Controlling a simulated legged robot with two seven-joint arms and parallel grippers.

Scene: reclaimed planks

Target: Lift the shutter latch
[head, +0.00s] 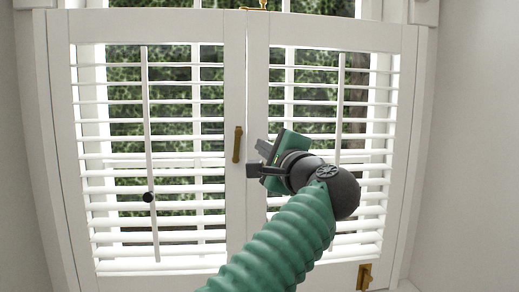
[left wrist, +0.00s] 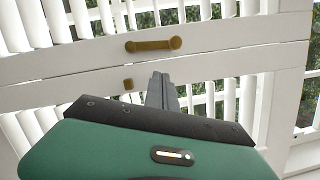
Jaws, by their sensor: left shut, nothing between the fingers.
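A brass bar (head: 238,144), which looks like the shutter latch, is upright on the inner stile of the left shutter panel. In the left wrist view the brass bar (left wrist: 153,44) lies sideways, with rounded ends. A small brass piece (left wrist: 128,84) sits on the neighbouring stile there; I cannot make it out in the head view. My left gripper (head: 254,164) is shut and empty, just right of the bar's lower end in the picture. Its dark fingers (left wrist: 162,82) point at the stiles. I cannot tell whether they touch. My right gripper is not in view.
White louvred shutters, a left panel (head: 62,160) and a right panel (head: 408,120), fill the window. A black round knob (head: 148,197) is on the left tilt rod. Brass fittings show at the top (head: 262,4) and lower right (head: 364,276). Bare wall (head: 470,150) is at right.

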